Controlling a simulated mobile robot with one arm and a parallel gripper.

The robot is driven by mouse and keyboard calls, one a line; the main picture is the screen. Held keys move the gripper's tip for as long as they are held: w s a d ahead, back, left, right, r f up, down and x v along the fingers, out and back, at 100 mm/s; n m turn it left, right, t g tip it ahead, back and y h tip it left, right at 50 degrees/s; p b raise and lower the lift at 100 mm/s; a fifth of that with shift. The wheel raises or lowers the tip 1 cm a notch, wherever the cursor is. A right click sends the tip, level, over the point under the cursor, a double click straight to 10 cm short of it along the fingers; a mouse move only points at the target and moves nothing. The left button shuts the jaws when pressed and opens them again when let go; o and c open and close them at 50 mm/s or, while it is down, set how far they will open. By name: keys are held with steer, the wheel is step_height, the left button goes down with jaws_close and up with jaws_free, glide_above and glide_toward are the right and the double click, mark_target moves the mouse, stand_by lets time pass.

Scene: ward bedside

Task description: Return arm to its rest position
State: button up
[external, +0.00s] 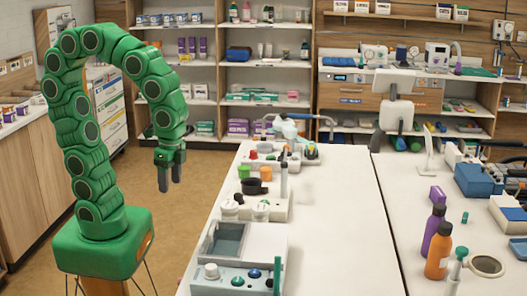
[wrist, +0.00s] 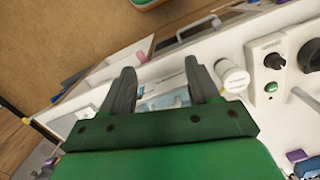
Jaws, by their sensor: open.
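My green arm stands on its green base at the left in the external view, arched up and over with its end hanging down. My gripper (external: 170,178) points downward over the floor, left of the white table (external: 335,200), and touches nothing there. In the wrist view my gripper (wrist: 160,85) shows two dark fingers spread apart. Nothing is held between them. The table's edge and some items on it lie beyond the fingers in that view.
Devices with knobs and colored caps line the table's left edge, including a box with a dark screen (external: 225,243). An orange bottle (external: 438,250) and a purple bottle (external: 432,230) stand at right. Shelves (external: 265,75) fill the back. The table's middle is clear.

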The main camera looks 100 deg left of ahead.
steer(key=s+a+n, duration=0.3)
steer(key=s+a, duration=0.1)
steer(key=s, duration=0.6)
steer(key=shift+s+a+f+g, duration=0.15)
steer(key=shift+s+a+g, duration=0.05)
steer(key=shift+a+g, duration=0.15)
stand_by(0.7)
